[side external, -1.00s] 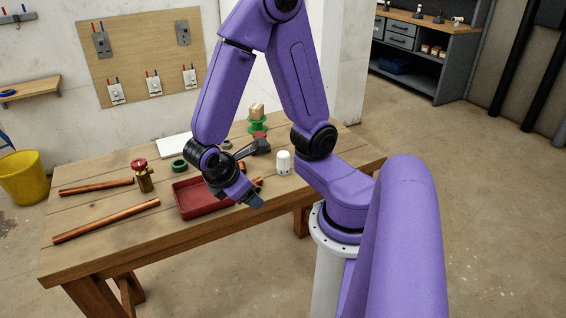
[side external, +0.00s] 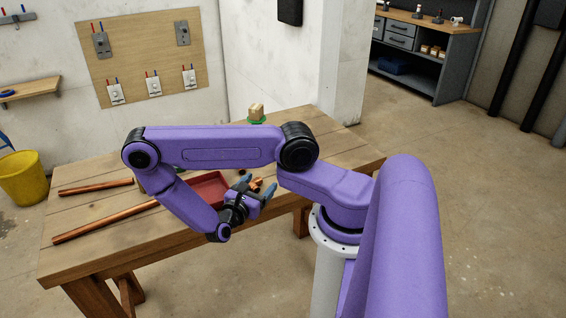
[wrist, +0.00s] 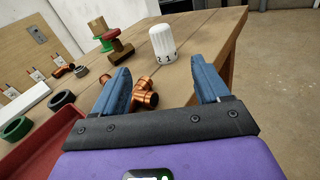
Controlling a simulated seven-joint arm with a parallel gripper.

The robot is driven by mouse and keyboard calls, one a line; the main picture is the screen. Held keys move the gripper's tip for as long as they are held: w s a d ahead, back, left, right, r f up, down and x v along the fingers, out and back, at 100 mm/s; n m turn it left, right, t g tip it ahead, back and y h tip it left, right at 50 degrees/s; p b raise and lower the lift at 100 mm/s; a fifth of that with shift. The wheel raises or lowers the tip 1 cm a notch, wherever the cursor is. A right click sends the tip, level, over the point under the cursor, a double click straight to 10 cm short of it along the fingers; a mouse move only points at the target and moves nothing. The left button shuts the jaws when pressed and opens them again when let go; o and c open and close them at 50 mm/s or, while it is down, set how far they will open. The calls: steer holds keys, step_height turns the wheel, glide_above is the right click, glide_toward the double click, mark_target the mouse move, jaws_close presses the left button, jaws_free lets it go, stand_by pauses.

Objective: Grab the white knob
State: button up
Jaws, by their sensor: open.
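The white knob (wrist: 163,44) stands upright on the wooden table in the wrist view, beyond my fingertips and between them, a little right of centre. It is a ribbed cylinder with a wider dark-marked base. In the side view my arm hides it. My gripper (wrist: 162,80) is open, with its blue fingers apart and nothing held between them. In the side view my gripper (side external: 259,188) is low over the table, pointing to the right. The knob is apart from both fingers.
Copper fittings (wrist: 144,93) lie between my fingers, short of the knob. A red tray (wrist: 45,135) is at lower left. The table's right edge is close to the knob.

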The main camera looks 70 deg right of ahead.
steer(key=shift+s+d+f+n, duration=0.35)
steer(key=shift+d+f+n, duration=0.05)
steer(key=shift+d, duration=0.2)
steer(key=d, duration=0.5)
steer(key=s+d, duration=0.1)
steer(key=d, duration=0.5)
steer(key=s+d, duration=0.1)
steer(key=d, duration=0.5)
steer(key=c, duration=1.1)
